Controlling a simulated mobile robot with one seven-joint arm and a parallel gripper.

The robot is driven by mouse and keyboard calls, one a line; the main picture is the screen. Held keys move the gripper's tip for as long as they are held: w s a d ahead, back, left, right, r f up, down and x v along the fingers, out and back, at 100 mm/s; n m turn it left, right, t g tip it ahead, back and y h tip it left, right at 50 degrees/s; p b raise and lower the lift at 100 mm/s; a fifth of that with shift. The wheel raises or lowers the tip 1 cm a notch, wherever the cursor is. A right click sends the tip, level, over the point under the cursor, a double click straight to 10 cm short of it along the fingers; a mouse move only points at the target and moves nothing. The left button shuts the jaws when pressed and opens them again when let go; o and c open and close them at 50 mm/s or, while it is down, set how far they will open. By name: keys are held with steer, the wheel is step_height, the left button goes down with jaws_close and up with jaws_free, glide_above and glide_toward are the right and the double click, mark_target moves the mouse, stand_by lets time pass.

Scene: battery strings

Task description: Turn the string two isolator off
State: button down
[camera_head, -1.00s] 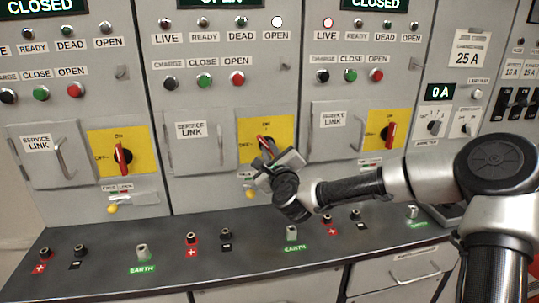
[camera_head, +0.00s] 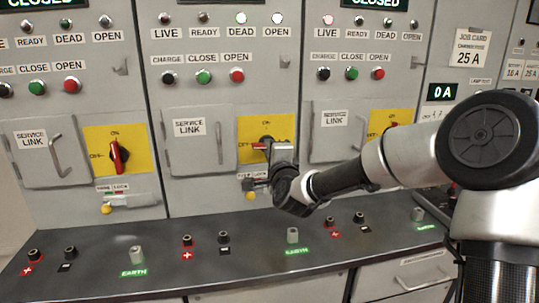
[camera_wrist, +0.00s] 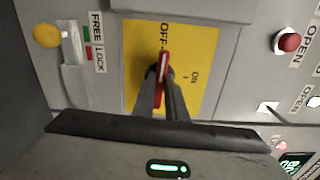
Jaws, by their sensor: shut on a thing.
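The string two isolator is the red handle (camera_head: 258,146) on the middle yellow plate (camera_head: 247,128). It lies level and points left at the OFF mark. In the wrist view the handle (camera_wrist: 163,62) lines up with the OFF label, and the ON label is off to the right. My gripper (camera_head: 273,149) is at the handle. In the wrist view its two fingers (camera_wrist: 162,95) are closed around the handle, one on each side. The gripper covers the right part of the plate in the head view.
The string one isolator (camera_head: 118,155) stands upright at ON. The string three isolator is mostly behind my arm. The middle DEAD lamp (camera_head: 241,18) and OPEN lamp (camera_head: 278,18) are lit. Below, the bench (camera_head: 90,275) carries several terminals. A yellow knob (camera_wrist: 47,34) sits by the FREE/LOCK label.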

steer(key=shift+n, duration=0.5)
steer(key=c, duration=1.8)
jaws_free()
steer(key=shift+s, duration=0.1)
steer(key=p+v, duration=0.1)
steer(key=v, duration=1.6)
steer(key=shift+p, duration=0.4)
steer(key=shift+s+r, duration=0.1)
steer(key=shift+s, duration=0.05)
